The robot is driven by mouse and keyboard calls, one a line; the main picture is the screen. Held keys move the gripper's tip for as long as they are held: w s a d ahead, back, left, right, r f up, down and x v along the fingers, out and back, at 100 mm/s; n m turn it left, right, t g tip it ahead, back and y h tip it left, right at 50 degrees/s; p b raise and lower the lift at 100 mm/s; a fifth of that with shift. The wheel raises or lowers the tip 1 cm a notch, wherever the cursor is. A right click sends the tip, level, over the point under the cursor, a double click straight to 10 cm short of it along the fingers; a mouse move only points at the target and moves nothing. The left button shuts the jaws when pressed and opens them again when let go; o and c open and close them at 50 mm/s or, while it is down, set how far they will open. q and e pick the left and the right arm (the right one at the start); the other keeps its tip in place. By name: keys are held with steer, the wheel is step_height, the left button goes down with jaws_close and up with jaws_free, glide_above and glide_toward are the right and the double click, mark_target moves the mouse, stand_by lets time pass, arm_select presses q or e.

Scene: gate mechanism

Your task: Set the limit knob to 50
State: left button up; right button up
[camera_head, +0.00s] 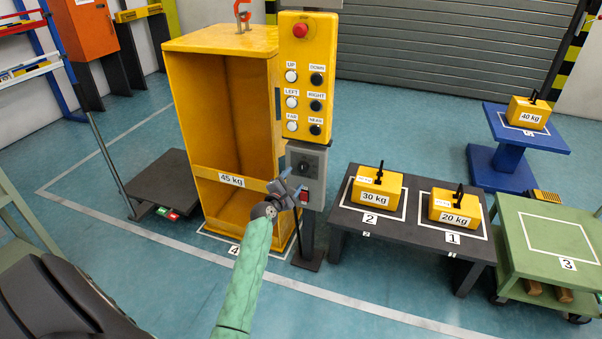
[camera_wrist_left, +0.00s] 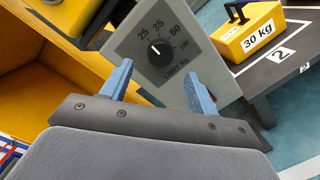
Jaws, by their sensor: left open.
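The limit knob (camera_wrist_left: 160,50) is a round black dial with a short white pointer, on a grey panel marked "LIMIT kg" with 25, 35, 50 and 100 around it. The pointer tilts up and left, apparently toward the 25 side. The knob also shows small in the head view (camera_head: 304,167), on the grey box (camera_head: 318,160) under the yellow button panel. My left gripper (camera_wrist_left: 158,85) is open and empty. Its blue fingers are in front of the panel, below the knob in the wrist view, one to each side, apart from it. My right gripper is not in view.
A red switch (camera_head: 304,196) sits low on the grey box, close to my left gripper. The yellow button panel (camera_head: 305,95) is above. A yellow 45 kg frame (camera_head: 180,120) stands left. A dark table (camera_head: 345,218) with 30 kg and 20 kg weights stands right.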

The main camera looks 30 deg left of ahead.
mark_target(302, 169)
arm_select(q)
steer(key=shift+w+a, duration=0.2)
steer(key=shift+w, duration=1.35)
steer(key=shift+w+a, duration=0.2)
steer(key=shift+w, duration=1.35)
steer(key=shift+c, duration=0.4)
steer(key=c, duration=0.9)
